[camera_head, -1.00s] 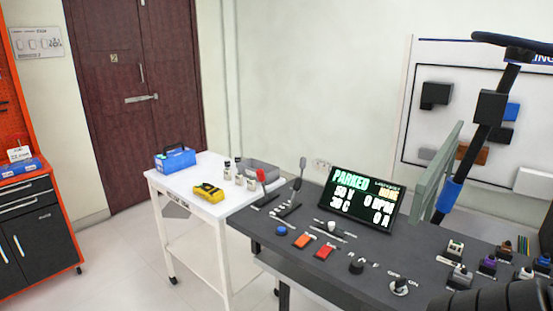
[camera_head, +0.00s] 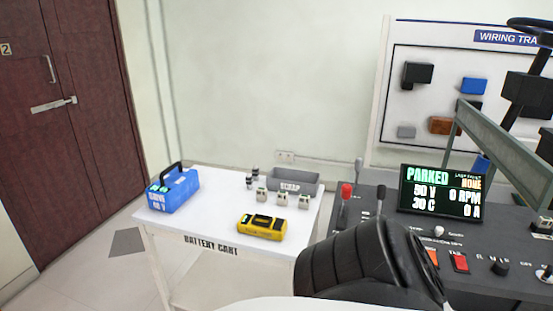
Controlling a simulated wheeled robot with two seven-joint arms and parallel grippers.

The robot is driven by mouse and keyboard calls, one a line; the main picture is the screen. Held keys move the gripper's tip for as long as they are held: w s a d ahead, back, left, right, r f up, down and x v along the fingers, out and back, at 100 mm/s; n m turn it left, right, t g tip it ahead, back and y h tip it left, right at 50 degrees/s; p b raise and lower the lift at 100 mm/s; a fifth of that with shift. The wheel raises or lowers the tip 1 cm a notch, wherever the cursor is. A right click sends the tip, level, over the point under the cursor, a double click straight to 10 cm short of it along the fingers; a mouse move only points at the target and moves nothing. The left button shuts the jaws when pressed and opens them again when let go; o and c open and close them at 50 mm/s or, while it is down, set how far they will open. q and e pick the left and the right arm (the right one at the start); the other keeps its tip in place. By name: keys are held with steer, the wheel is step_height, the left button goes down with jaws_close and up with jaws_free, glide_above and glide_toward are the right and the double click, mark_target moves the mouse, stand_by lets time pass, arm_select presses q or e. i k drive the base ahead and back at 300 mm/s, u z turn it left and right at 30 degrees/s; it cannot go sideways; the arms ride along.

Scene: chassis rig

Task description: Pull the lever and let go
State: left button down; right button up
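A lever with a red knob (camera_head: 346,190) stands at the left end of the dark control console (camera_head: 372,216). A lever with a black knob (camera_head: 381,192) stands to its right. A grey-tipped lever (camera_head: 358,165) rises just behind the red one. The pictures do not show which of these the task means. The lower parts of the levers are small and hard to make out. Neither of my grippers shows in the view.
A white battery cart (camera_head: 190,228) at left bears a blue battery box (camera_head: 174,190), a yellow device (camera_head: 262,227) and a grey tray (camera_head: 292,180). A large black ribbed shape (camera_head: 350,262) covers the console's near left part. A display (camera_head: 441,190) reads PARKED.

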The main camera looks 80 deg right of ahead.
mark_target(358, 161)
steer(key=i, duration=0.9)
steer(key=z, duration=2.85)
